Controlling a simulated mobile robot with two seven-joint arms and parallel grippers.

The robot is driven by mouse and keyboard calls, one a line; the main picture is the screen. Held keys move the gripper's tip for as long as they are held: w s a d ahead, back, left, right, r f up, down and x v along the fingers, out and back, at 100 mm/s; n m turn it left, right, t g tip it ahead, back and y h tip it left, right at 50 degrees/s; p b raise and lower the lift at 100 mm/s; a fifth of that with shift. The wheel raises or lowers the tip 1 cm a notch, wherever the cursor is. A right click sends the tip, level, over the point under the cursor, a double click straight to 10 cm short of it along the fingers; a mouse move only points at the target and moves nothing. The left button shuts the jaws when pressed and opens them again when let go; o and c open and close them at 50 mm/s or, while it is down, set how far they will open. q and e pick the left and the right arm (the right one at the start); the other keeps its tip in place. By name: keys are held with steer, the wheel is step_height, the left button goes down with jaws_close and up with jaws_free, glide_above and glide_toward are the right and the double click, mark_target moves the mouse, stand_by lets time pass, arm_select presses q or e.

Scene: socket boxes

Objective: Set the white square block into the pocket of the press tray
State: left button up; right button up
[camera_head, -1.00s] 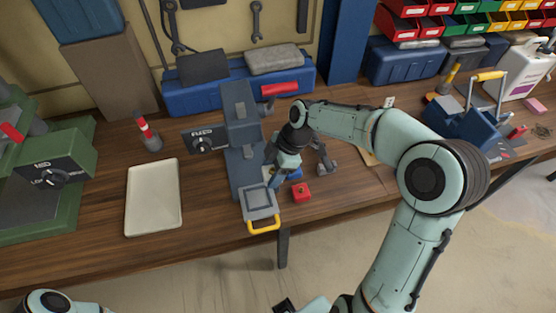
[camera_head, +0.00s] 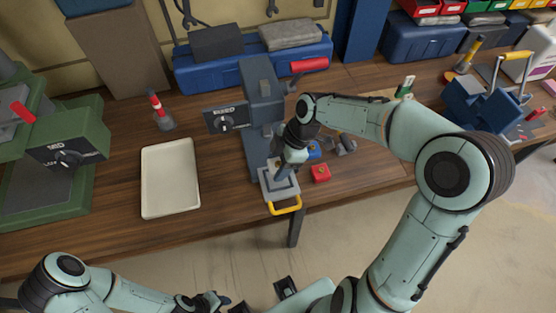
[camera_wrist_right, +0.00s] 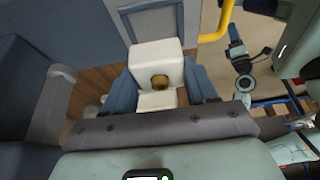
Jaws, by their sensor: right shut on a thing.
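The press tray (camera_head: 293,188) is a grey square plate with a yellow handle (camera_head: 286,208), sticking out at the front of the grey-blue press (camera_head: 262,105). My right gripper (camera_head: 283,170) is over the tray. In the right wrist view, its blue fingers (camera_wrist_right: 163,85) are shut on the white square block (camera_wrist_right: 150,50), which has a round brass-coloured spot on its face. Part of the tray's raised frame (camera_wrist_right: 181,18) shows beyond the block; the block hides the rest, and I cannot tell whether they touch. My left gripper (camera_head: 213,301) is low at the bottom edge, its jaws unclear.
A red block (camera_head: 320,173) and a blue piece (camera_head: 314,150) lie just right of the tray. An empty cream tray (camera_head: 170,180) lies to the left, beside a green machine (camera_head: 65,165).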

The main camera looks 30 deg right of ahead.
arm_select(q)
steer(key=shift+s+f+b, duration=0.3)
steer(key=shift+f+b, duration=0.2)
steer(key=shift+f, duration=0.15)
steer(key=shift+s+f+b, duration=0.35)
steer(key=shift+f+b, duration=0.1)
steer(key=shift+f, duration=0.15)
steer(key=shift+s+f+b, duration=0.3)
steer(key=shift+f+b, duration=0.2)
steer(key=shift+f, duration=0.15)
arm_select(e)
steer(key=shift+f, duration=2.45)
steer(key=o, duration=1.2)
steer(key=shift+f, duration=0.1)
steer(key=shift+s, duration=0.1)
arm_select(q)
steer(key=shift+w+r+p, duration=0.4)
steer(key=shift+r+p, duration=0.35)
steer(key=shift+r, duration=0.05)
arm_select(e)
steer(key=v, duration=1.3)
steer(key=shift+d+r, duration=0.1)
steer(key=shift+r, duration=0.2)
arm_select(q)
steer(key=shift+s, duration=0.1)
